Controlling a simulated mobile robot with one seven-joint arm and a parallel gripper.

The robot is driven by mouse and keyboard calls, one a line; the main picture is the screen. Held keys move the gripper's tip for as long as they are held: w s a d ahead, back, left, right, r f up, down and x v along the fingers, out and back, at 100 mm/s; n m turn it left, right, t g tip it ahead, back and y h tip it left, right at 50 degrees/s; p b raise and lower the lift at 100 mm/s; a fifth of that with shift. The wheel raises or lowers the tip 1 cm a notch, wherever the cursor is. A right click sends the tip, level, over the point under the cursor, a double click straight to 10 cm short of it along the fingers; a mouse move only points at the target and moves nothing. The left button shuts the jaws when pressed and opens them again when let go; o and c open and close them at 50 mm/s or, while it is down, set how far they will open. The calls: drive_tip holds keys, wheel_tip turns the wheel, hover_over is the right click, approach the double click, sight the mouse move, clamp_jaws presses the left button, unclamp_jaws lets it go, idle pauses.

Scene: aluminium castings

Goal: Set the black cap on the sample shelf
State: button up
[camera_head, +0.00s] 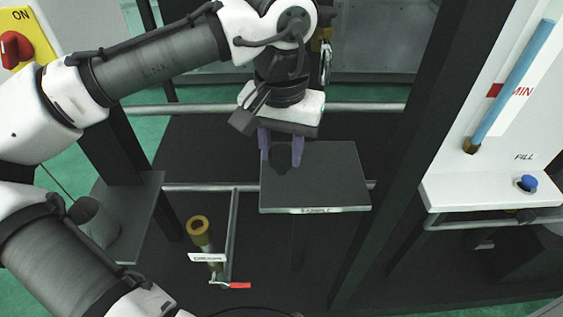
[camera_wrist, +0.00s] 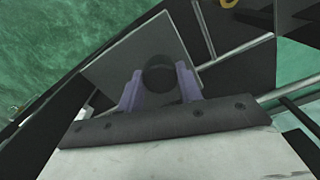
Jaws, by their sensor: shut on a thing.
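The sample shelf (camera_head: 325,180) is a flat dark grey plate with a small label on its front edge, in the middle of the head view. It also shows in the wrist view (camera_wrist: 115,65), beyond the fingers. My gripper (camera_head: 281,160) is over the shelf's rear left part, pointing down. Its purple fingers are shut on the black cap (camera_head: 281,157), which shows as a dark round shape between them in the wrist view (camera_wrist: 159,73). I cannot tell whether the cap touches the shelf. The fingers hide its sides.
A brass fitting (camera_head: 199,228) with a white tag and a red-handled valve (camera_head: 238,285) stand to the front left. A white panel with a blue tube (camera_head: 514,85) and a blue button (camera_head: 527,183) is at the right. Dark frame posts (camera_head: 392,150) flank the shelf.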

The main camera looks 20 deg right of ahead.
sight(281, 166)
drive_tip(key=shift+f, duration=1.95)
drive_tip(key=shift+f, duration=0.1)
drive_tip(key=o, duration=1)
drive_tip(key=shift+c, duration=0.2)
wheel_tip(281, 166, up, 12)
drive_tip(key=shift+r, duration=0.15)
